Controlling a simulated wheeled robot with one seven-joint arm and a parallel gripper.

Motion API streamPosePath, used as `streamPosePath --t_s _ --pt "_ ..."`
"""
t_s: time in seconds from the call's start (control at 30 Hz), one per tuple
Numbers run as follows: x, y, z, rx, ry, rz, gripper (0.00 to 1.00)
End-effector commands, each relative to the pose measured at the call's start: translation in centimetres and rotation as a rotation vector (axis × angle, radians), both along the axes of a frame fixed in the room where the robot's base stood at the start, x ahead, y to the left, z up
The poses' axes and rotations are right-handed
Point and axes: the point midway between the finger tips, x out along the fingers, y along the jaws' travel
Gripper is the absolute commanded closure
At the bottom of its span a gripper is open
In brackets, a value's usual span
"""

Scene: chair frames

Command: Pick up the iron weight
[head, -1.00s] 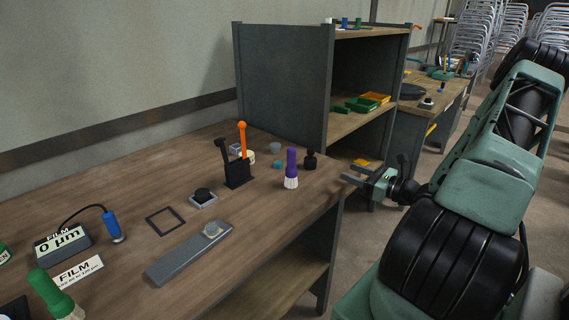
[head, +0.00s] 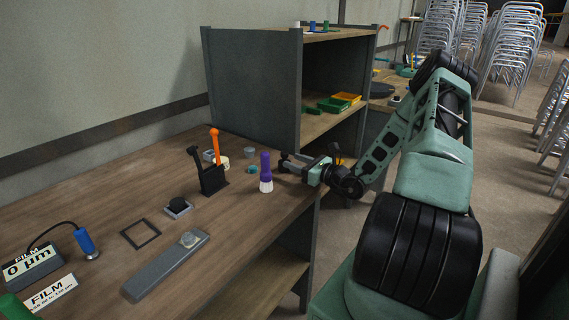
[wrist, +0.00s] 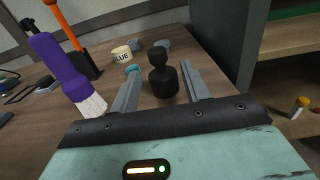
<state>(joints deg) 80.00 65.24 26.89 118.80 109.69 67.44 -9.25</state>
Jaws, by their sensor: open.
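The iron weight (wrist: 163,78) is a small black piece with a round knob on a wider body. In the wrist view it stands upright on the workbench between the two fingers of my gripper (wrist: 158,69), with a gap on each side. In the head view my gripper (head: 286,161) is low over the bench's right end, just right of the purple brush. The fingers are open and hold nothing. I cannot make out the weight in the head view; my gripper seems to cover it.
A purple brush (head: 265,172) stands close left of my gripper. A teal piece (head: 252,170), a grey cup (head: 250,152) and a black holder (head: 213,180) with an orange-handled tool are further left. A grey shelf unit (head: 252,88) rises behind. The wooden bench (head: 110,202) has free room at left.

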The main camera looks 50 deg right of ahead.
Motion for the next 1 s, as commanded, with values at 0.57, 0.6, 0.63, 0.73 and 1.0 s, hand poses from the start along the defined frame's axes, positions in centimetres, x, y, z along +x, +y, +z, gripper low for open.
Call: streamPosePath --t_s 0.57,0.6,0.63,0.73,1.0 --pt "4.9 0.4 0.0 0.001 0.001 0.0 0.54" --pt "4.9 0.4 0.0 0.001 0.001 0.0 0.54" --pt "4.9 0.4 0.0 0.001 0.001 0.0 0.62" --pt "4.9 0.4 0.0 0.001 0.0 0.0 0.9" --pt "4.9 0.4 0.1 0.0 -0.002 0.001 1.0"
